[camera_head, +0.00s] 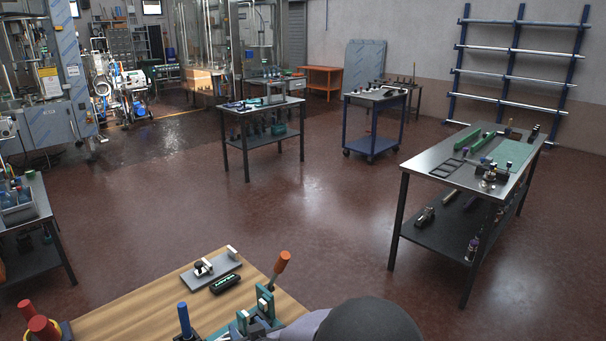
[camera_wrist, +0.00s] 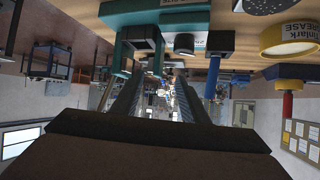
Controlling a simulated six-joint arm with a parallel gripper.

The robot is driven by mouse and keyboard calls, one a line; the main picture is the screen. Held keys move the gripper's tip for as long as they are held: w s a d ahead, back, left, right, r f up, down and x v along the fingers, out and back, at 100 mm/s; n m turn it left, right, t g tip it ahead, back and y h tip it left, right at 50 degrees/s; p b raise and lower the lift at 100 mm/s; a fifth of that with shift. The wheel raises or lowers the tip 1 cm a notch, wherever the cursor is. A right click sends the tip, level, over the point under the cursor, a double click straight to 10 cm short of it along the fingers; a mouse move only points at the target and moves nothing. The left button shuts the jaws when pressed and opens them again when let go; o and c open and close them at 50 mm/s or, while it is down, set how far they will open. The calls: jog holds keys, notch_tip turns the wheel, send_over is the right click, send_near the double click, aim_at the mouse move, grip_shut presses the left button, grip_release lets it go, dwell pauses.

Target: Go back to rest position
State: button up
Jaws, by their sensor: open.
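My gripper (camera_wrist: 158,82) shows in the wrist view with its two dark fingers apart. I see nothing held between them; the room behind shows through the gap. The wrist picture looks upside down, with the wooden bench top along its upper edge. In the head view, a dark rounded part of my arm (camera_head: 370,322) is at the bottom edge, right of the wooden bench (camera_head: 140,312). The fingers cannot be made out clearly there. A teal clamp (camera_head: 262,308) with an orange handle stands close to the arm; it also shows in the wrist view (camera_wrist: 150,18).
On the bench are a grey plate fixture (camera_head: 212,272), a black device (camera_head: 225,284), a blue-handled tool (camera_head: 185,320) and red-handled tools (camera_head: 42,326). A yellow grease tin (camera_wrist: 288,40) shows in the wrist view. Open floor (camera_head: 330,215) separates the bench from a metal table (camera_head: 440,168).

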jog(key=s+d+r+m+g+h+p, duration=0.25)
jog(key=s+d+g+p, duration=0.2)
jog(key=s+d, duration=0.85)
jog(key=s+d+r+m+g+h+p, duration=0.25)
jog(key=s+d+g, duration=0.35)
jog(key=s+d, duration=0.75)
jog(key=w+f+b, duration=0.1)
jog(key=w+d+f+b, duration=0.1)
jog(key=f+b, duration=0.1)
jog(key=w+d+f+b, duration=0.1)
jog(key=b, duration=0.1)
jog(key=shift+f, duration=0.35)
